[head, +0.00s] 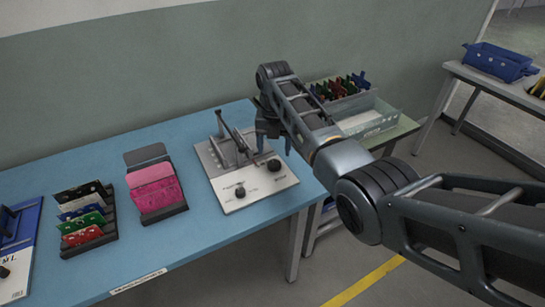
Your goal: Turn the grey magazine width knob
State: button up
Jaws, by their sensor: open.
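A light grey fixture plate (225,171) lies on the blue table, with upright dark metal parts and a lever at its back. Two dark knobs stand on it: a front knob (240,191) near the front left and another knob (274,165) near the right edge. Printed labels sit by them, too small to read, so I cannot tell which is the magazine width knob. My gripper (274,140) is open and points down above the back right of the plate, behind the right knob. It appears apart from both knobs. My arm hides part of the area behind.
A rack of pink and grey cards (153,190) and a rack of coloured cards (88,220) stand left of the plate. A blue-and-white fixture (18,255) is at the far left. A clear bin (372,122) stands on another table behind my arm. The front table area is clear.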

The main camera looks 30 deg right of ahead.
aim_at(274, 163)
jog(key=shift+f, duration=2.7)
jog(key=shift+c, duration=0.3)
jog(key=c, duration=1)
